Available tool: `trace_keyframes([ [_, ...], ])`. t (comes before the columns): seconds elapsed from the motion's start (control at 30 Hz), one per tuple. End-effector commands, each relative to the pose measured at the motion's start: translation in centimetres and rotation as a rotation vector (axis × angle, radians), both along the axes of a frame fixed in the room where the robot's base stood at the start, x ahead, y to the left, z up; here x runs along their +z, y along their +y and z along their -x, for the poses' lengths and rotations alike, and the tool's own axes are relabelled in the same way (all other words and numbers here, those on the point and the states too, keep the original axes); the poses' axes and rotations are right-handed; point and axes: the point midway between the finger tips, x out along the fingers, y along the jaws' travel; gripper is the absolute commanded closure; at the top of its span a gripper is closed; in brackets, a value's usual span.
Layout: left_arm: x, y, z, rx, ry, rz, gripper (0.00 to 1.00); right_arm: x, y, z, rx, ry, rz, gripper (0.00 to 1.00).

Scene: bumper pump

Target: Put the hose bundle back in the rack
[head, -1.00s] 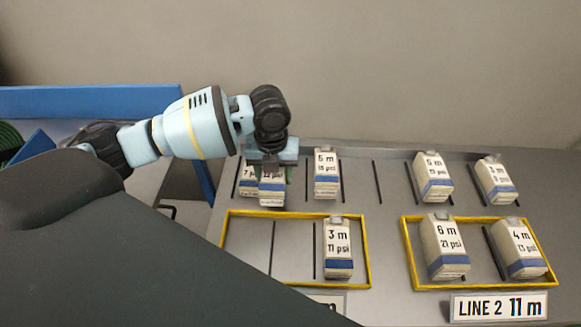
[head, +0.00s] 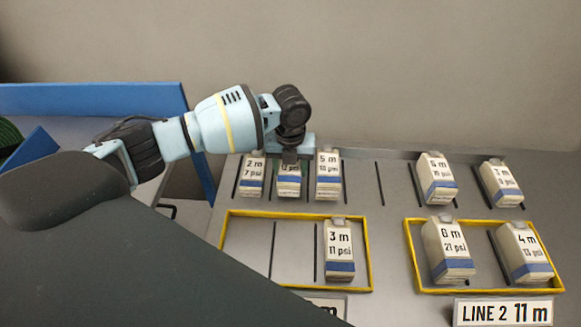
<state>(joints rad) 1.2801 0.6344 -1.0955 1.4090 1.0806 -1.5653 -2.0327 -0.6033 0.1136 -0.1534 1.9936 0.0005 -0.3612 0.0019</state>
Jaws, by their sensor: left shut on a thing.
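My left gripper (head: 290,158) is over the back row of the rack (head: 385,180), shut on the top of a white hose bundle (head: 289,185) with a blue band. The gripper hides much of its label. The held bundle is upright, between the 2 m, 7 psi bundle (head: 252,175) on its left and the 5 m bundle (head: 328,178) on its right. I cannot tell whether its base touches the rack. My right gripper is not in view.
The front left yellow frame (head: 296,215) holds a 3 m, 11 psi bundle (head: 339,253); its left slots are bare. The right yellow frame (head: 490,290) holds a 6 m (head: 448,252) and a 4 m bundle (head: 524,253). A "LINE 2 11 m" sign (head: 503,312) stands in front.

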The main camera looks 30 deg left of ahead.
Motion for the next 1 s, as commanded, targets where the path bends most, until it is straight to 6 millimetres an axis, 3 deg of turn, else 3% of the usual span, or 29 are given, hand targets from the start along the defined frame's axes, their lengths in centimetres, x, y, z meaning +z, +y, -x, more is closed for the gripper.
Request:
trace_keyframes([
  [0.43,-0.64,-0.03,-0.09,-0.001,-0.004,0.001,0.83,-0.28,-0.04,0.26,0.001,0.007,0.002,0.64],
  [0.47,-0.66,-0.02,-0.05,-0.001,-0.003,0.001,0.44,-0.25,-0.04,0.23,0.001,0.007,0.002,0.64],
  [0.6,-0.63,-0.02,-0.05,-0.001,-0.004,0.0,0.26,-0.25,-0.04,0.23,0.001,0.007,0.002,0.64],
  [1.0,0.19,-0.03,-0.1,-0.001,-0.005,0.001,0.26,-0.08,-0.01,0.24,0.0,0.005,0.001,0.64],
])
